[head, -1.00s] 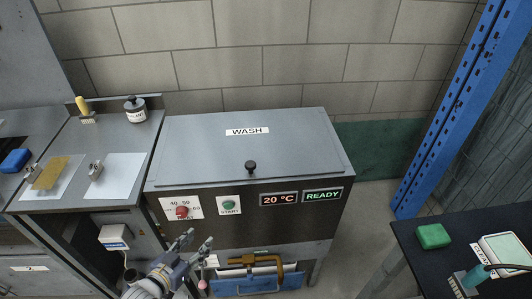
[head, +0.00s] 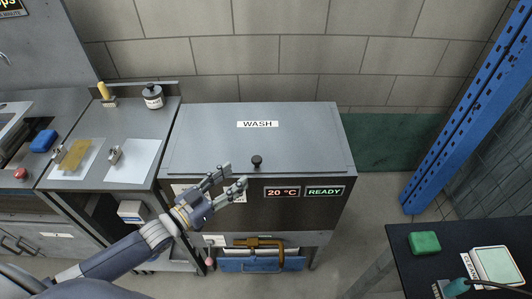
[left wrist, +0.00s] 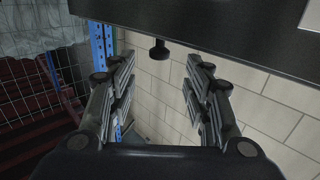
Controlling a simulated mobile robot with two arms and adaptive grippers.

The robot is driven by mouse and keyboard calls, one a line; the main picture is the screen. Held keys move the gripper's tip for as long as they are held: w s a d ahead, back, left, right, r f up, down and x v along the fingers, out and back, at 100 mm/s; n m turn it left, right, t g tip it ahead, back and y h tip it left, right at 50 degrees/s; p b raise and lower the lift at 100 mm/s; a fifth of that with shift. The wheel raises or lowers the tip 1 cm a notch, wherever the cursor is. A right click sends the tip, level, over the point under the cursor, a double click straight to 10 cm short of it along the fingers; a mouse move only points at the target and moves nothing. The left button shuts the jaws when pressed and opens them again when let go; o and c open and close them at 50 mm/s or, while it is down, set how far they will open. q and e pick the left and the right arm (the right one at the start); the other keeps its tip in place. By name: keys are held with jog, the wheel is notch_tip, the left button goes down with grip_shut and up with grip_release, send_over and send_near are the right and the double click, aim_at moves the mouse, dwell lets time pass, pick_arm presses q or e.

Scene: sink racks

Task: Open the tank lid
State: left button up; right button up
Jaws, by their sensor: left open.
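The tank lid (head: 215,148) is a flat grey metal cover with a WASH label, and it lies closed on the tank. Its black knob (head: 257,161) stands near the front edge. In the left wrist view the knob (left wrist: 159,50) shows beyond the fingertips, between the two fingers and apart from them. My left gripper (head: 235,177) is open and empty in front of the tank's front panel, a little left of and below the knob. It also shows in the left wrist view (left wrist: 158,78). My right gripper is not in view.
The tank's front panel (head: 300,215) carries READY and 20 °C displays; my gripper covers the controls at its left. A counter with a white sheet (head: 133,161) stands left. A dark table with a green sponge (head: 424,243) stands right. A blue post (head: 462,115) rises behind it.

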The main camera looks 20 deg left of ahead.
aim_at(253, 162)
pick_arm(q)
jog(key=shift+w+d+r, duration=0.1)
jog(key=shift+w+r, duration=0.05)
jog(key=shift+r, duration=0.1)
jog(key=p+x, duration=0.1)
jog(key=x, duration=0.7)
jog(key=shift+w+d+f+p, duration=0.1)
jog(key=shift+w+d+p, duration=0.05)
jog(key=shift+w+p, duration=0.15)
jog(key=shift+w+d+f, duration=0.1)
jog(key=shift+w+d, duration=0.1)
jog(key=shift+w, duration=0.15)
grip_shut()
